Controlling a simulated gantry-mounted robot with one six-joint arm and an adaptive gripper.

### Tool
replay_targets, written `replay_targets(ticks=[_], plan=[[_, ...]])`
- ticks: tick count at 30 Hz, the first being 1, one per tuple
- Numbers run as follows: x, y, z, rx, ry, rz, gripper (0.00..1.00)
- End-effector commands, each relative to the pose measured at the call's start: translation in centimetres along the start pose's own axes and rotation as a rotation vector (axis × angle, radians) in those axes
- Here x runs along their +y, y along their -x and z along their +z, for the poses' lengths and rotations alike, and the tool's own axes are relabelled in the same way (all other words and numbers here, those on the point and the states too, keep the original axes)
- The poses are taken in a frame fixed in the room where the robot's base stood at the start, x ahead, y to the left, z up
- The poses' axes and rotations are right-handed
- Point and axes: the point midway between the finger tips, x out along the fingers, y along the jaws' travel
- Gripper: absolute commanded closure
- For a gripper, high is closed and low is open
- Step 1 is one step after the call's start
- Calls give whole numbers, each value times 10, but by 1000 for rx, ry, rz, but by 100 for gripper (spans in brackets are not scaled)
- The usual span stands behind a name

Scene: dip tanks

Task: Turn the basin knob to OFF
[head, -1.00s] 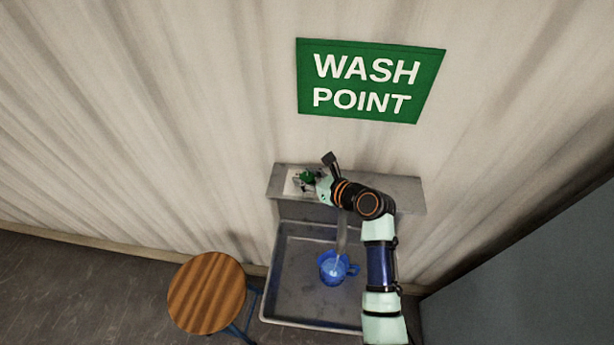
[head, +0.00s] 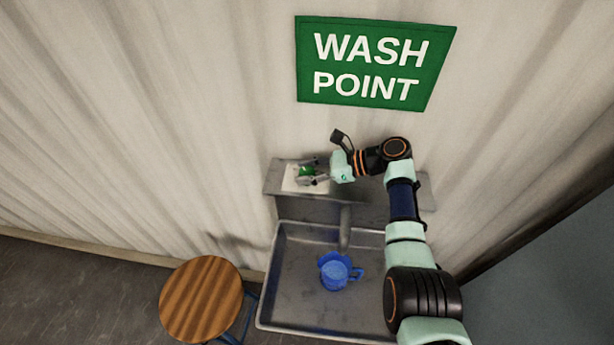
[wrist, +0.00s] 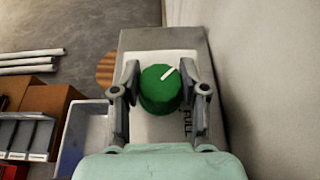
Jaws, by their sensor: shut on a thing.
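The basin knob (wrist: 158,97) is round and green with a white pointer line. In the wrist view the pointer aims to the upper right, away from the printed word FULL at the knob's lower right. The knob also shows small in the head view (head: 306,171), on a pale plate on the ledge above the basin. My gripper (wrist: 159,84) has a finger on each side of the knob and is shut on it; it comes from the right in the head view (head: 313,174). No OFF mark is readable.
The metal basin (head: 290,300) holds a blue jug (head: 334,272) near the spout (head: 345,228). No stream is visible from the spout. A round wooden stool (head: 201,299) stands left of the basin. The corrugated wall with a green sign (head: 374,63) rises behind.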

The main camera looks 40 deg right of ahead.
Motion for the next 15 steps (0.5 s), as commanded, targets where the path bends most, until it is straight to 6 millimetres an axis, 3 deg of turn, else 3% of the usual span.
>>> replay_targets(ticks=[14,15], plan=[[0,0,-1,3,5,17,91],[0,0,-1,3,5,17,55]])
